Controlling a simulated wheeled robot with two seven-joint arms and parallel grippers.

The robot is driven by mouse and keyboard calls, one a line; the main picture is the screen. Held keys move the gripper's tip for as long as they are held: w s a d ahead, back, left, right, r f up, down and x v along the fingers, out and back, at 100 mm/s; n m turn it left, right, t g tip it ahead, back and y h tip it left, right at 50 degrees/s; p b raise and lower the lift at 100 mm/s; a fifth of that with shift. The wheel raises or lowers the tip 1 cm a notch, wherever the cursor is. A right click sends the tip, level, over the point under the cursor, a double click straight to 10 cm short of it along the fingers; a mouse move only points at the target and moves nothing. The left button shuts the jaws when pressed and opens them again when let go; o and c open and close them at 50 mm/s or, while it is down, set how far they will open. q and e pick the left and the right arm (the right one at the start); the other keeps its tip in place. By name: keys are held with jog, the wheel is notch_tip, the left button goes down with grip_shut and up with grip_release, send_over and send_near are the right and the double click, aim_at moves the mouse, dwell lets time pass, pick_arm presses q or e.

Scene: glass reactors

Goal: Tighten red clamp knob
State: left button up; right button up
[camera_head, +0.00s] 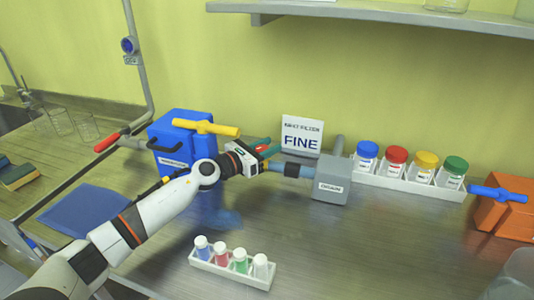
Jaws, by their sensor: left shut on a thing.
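My left gripper (256,160) reaches in from the left, in front of the blue box. It is shut on a small red and green part (268,151) on the pipe left of the grey box (334,183). The gripper body covers much of this part, so I cannot tell a knob from a lever. A red handle (106,143) sticks out on the pipe at the far left, apart from my gripper. My right gripper is not in view.
The blue box (180,127) carries a yellow handle (205,127). A white rack (400,178) of several coloured-lid jars stands right of the grey box. A small vial rack (230,272) stands in front. An orange box (507,214) is at right. A shelf (400,14) hangs above.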

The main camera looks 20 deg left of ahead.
pick_arm(q)
jog(key=shift+f, duration=0.1)
jog(key=o, duration=1)
